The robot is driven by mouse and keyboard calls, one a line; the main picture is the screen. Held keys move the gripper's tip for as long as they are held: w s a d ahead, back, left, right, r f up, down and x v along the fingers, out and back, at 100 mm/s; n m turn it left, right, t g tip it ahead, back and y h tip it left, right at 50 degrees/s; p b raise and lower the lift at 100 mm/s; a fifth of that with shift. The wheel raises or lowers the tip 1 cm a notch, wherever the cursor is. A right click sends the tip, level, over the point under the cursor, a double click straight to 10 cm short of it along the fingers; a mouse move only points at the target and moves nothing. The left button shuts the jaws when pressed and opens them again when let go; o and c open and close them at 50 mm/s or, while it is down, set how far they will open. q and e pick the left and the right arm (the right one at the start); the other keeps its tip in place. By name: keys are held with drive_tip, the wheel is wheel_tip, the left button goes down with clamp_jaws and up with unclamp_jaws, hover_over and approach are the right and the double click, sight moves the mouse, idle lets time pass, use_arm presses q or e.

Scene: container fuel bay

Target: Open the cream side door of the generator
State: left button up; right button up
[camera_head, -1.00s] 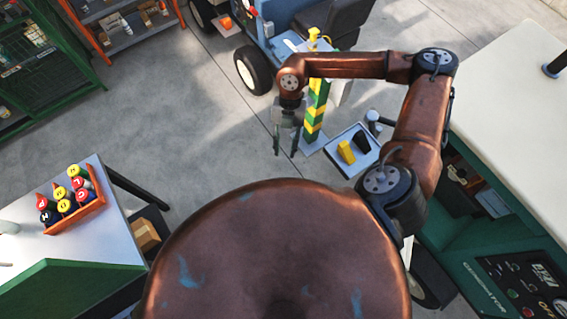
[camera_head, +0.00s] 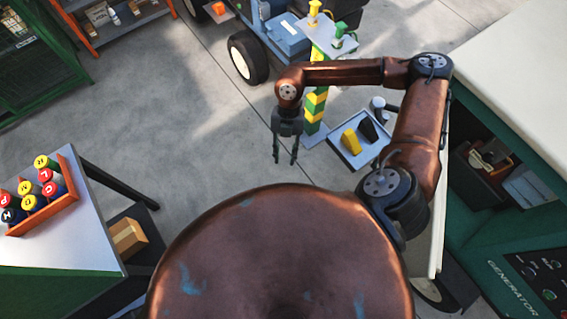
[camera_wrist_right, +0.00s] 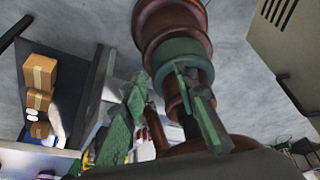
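The green generator (camera_head: 510,262) stands at lower right in the head view, with its name on the panel. A narrow cream strip (camera_head: 438,235) shows along its left side, mostly behind my right arm; I cannot tell whether it is the door. In the right wrist view, a cream panel with dark slots (camera_wrist_right: 292,38) and a dark bar is at upper right, apart from the fingers. It looks like the side door, but whether it is shut is unclear. My right gripper (camera_head: 285,155) hangs over the floor, left of the generator, fingers apart and empty. My left gripper is out of view.
A grey tray (camera_head: 341,155) with yellow and black items lies beyond the right gripper, by a striped post (camera_head: 314,112). A blue vehicle (camera_head: 287,42) stands behind. A table with an orange can rack (camera_head: 62,200) is at left. Open floor (camera_head: 185,125) lies between.

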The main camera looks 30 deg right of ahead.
drive_tip(key=x, duration=0.6)
drive_tip(key=shift+f, duration=0.2)
drive_tip(key=shift+s+a, duration=0.1)
drive_tip(key=shift+s, duration=0.05)
drive_tip(key=shift+c, duration=0.4)
clamp_jaws()
drive_tip(key=c, duration=0.6)
unclamp_jaws()
drive_tip(key=o, duration=0.7)
drive_tip(key=v, duration=1.2)
